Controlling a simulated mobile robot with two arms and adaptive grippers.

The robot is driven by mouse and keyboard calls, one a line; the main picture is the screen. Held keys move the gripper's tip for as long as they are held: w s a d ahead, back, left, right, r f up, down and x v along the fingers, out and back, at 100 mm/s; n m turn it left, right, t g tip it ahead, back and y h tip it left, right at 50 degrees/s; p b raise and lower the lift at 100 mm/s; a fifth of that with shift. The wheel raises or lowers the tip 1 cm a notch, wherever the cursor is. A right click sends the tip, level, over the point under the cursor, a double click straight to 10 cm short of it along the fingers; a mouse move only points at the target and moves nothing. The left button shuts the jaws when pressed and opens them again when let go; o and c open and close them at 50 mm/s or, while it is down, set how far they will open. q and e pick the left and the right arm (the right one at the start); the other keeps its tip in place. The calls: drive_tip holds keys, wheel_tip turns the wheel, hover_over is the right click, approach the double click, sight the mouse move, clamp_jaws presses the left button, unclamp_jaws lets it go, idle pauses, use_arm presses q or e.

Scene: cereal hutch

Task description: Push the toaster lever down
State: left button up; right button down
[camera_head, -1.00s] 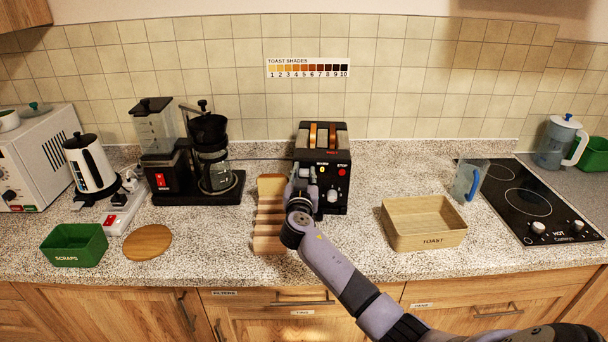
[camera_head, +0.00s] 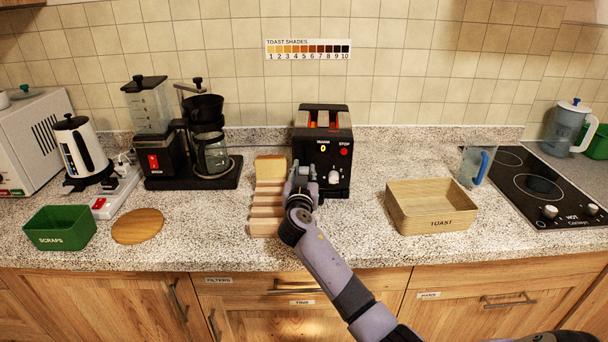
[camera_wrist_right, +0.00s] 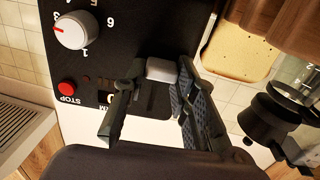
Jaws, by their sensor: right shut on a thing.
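The black toaster (camera_head: 322,135) stands against the back of the counter, its front panel with a dial and red STOP button facing me. My right gripper (camera_head: 303,172) is at the left part of this front panel. In the right wrist view its fingers (camera_wrist_right: 155,100) are closed around the pale grey toaster lever (camera_wrist_right: 161,69), which shows between them. The gripper hides the lever in the head view. The bread in the toaster slots (camera_head: 323,118) sits low, with little of it showing. My left gripper is not in view.
A wooden rack (camera_head: 267,211) with a bread slice (camera_head: 270,167) stands close left of the gripper. The TOAST box (camera_head: 432,207) is to the right, the coffee maker (camera_head: 207,140) to the left. Clear counter lies between toaster and TOAST box.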

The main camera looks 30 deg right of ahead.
drive_tip(key=shift+f, duration=0.25)
drive_tip(key=c, duration=1.3)
unclamp_jaws()
drive_tip(key=shift+s+a, duration=0.1)
drive_tip(key=shift+s, duration=0.05)
drive_tip(key=v, duration=1.1)
drive_tip(key=shift+s+a, duration=0.25)
drive_tip(key=shift+s, duration=0.05)
